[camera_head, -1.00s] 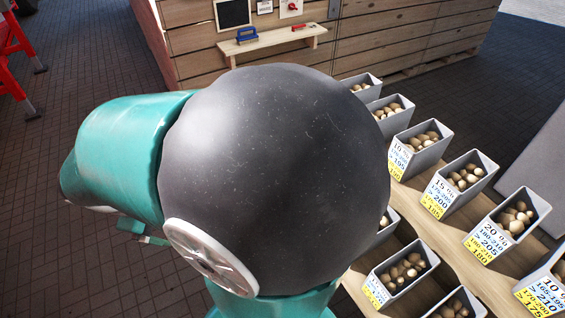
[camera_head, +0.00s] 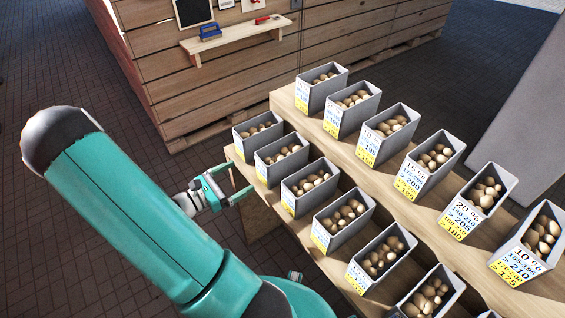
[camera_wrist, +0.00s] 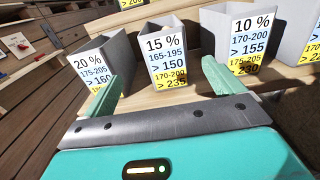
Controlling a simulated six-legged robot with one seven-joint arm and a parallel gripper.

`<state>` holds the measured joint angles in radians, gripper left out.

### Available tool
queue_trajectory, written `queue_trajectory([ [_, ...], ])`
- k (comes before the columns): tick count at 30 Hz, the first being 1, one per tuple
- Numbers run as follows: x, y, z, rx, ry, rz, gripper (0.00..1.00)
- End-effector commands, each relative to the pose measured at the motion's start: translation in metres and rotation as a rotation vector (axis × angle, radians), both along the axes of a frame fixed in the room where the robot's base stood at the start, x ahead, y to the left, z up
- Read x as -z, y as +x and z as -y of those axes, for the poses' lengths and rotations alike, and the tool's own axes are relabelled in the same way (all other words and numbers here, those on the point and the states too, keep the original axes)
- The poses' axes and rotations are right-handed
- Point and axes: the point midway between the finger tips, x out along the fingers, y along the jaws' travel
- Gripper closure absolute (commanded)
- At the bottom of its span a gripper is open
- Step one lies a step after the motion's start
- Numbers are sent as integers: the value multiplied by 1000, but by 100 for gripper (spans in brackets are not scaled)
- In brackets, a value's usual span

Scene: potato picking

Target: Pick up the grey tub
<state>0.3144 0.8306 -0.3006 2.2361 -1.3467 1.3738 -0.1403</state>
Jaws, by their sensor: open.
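Several grey tubs with potatoes and printed number labels stand in two rows on a stepped wooden stand. In the head view the lower front row starts with an end tub (camera_head: 258,131), a second tub (camera_head: 281,160) and a third tub (camera_head: 310,188). My gripper (camera_head: 242,184) is open and empty in front of this row's far end. In the wrist view its fingers (camera_wrist: 160,76) point at the row, with the "15 %" tub (camera_wrist: 168,52) between them, the "20 %" tub (camera_wrist: 108,58) left and the "10 %" tub (camera_wrist: 236,42) right. The frames do not show which tub is meant.
The upper back row (camera_head: 351,110) stands a step higher behind. The front tubs stand close together on the wooden stand (camera_head: 262,208). A wooden crate wall (camera_head: 180,98) with a small shelf (camera_head: 237,38) is beyond. The paved floor (camera_head: 60,75) at left is clear.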

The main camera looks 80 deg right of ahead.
Motion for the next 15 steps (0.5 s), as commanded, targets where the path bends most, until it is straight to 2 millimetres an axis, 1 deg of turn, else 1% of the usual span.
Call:
queue_trajectory([
  [5,0,-19,20,5,-1,-6,6],
  [9,0,-39,42,7,-1,-5,6],
  [12,1,-50,55,5,0,-4,6],
  [15,1,-56,63,4,-1,-3,6],
])
